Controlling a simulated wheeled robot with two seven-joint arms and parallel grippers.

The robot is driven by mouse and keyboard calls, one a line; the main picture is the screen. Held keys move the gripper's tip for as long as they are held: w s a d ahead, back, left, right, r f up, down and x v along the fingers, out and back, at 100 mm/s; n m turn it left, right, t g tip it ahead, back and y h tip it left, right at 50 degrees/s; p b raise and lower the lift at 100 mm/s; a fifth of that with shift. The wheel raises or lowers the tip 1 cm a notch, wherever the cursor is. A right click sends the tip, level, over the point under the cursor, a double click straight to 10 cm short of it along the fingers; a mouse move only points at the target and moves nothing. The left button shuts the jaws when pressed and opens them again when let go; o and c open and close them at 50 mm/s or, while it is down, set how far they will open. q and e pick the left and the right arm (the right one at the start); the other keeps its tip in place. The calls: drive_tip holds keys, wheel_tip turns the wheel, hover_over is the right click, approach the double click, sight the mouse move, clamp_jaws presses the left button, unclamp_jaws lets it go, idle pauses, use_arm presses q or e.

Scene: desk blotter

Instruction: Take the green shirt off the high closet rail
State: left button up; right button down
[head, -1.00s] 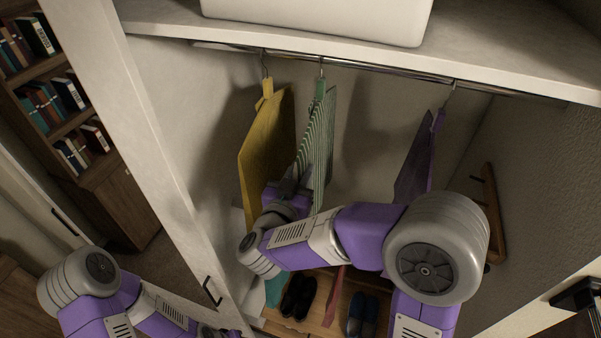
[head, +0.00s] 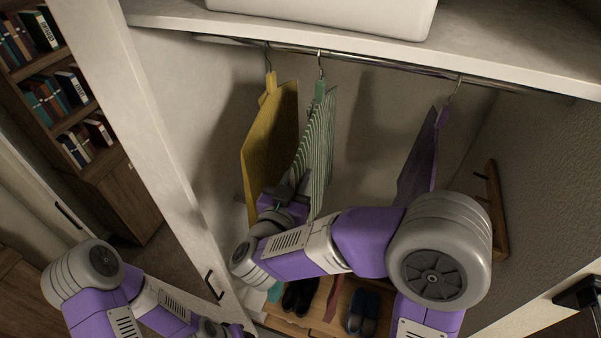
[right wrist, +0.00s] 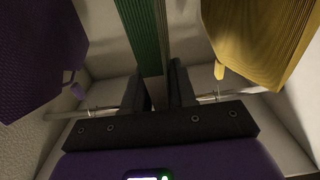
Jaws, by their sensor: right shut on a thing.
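The green striped shirt (head: 319,145) hangs from the closet rail (head: 365,66) between a yellow garment (head: 270,130) and a purple one (head: 417,165). Its hanger hook looks to be still on the rail in the head view. My right gripper (head: 288,192) is at the shirt's lower left edge, partly hidden by my own arm. In the right wrist view my right gripper (right wrist: 160,88) is shut on the green shirt (right wrist: 143,35), whose cloth runs up between the dark fingers. My left arm is low at the left; its gripper does not show.
A white box (head: 330,12) stands on the shelf (head: 480,55) above the rail. Dark shoes (head: 300,296) and blue shoes (head: 363,312) sit on the closet floor. The closet's white side post (head: 150,130) is at the left. Empty rail separates the green and purple garments.

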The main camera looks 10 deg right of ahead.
drive_tip(key=shift+v, duration=2.1)
drive_tip(key=shift+r, duration=0.1)
